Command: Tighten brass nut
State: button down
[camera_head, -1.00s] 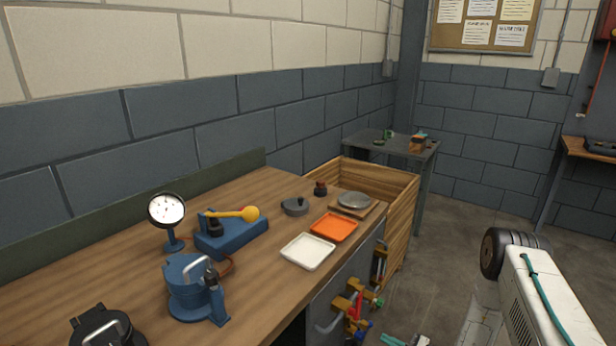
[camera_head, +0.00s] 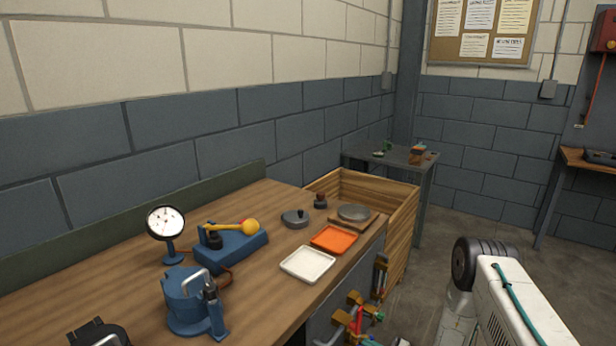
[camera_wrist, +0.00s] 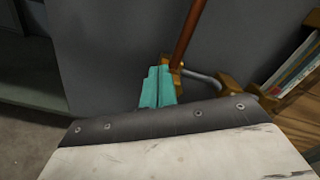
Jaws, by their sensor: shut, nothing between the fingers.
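I cannot make out a brass nut in any view. A blue casing (camera_head: 183,304) with a metal handle stands on the bench at the lower left in the head view. Behind it is a blue block (camera_head: 236,246) with a yellow-handled tool (camera_head: 232,227) lying on top. My gripper's teal fingers (camera_wrist: 157,87) are together and empty in the wrist view. They are in front of the grey bench side, close to a brown rod (camera_wrist: 190,35) and a brass-coloured bracket (camera_wrist: 173,74); whether they touch is unclear.
A dial gauge (camera_head: 165,222), white tray (camera_head: 307,264), orange tray (camera_head: 334,239) and grey lidded piece (camera_head: 295,219) stand on the bench (camera_head: 115,285). A wooden crate (camera_head: 402,222) adjoins its far end. Tools hang on the bench's side (camera_head: 357,319). Floor is clear at right.

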jog(key=shift+w+d+f, duration=0.1)
jog(key=shift+w+f, duration=0.05)
dwell(0.3)
jog(key=shift+w+d+r, duration=0.25)
jog(key=shift+w+r, duration=0.05)
dwell(0.3)
jog(key=shift+s+r, duration=0.1)
jog(key=shift+r, duration=0.05)
jog(key=shift+r+v, duration=0.2)
jog(key=shift+v, duration=2.75)
jog(key=shift+s+a, duration=0.1)
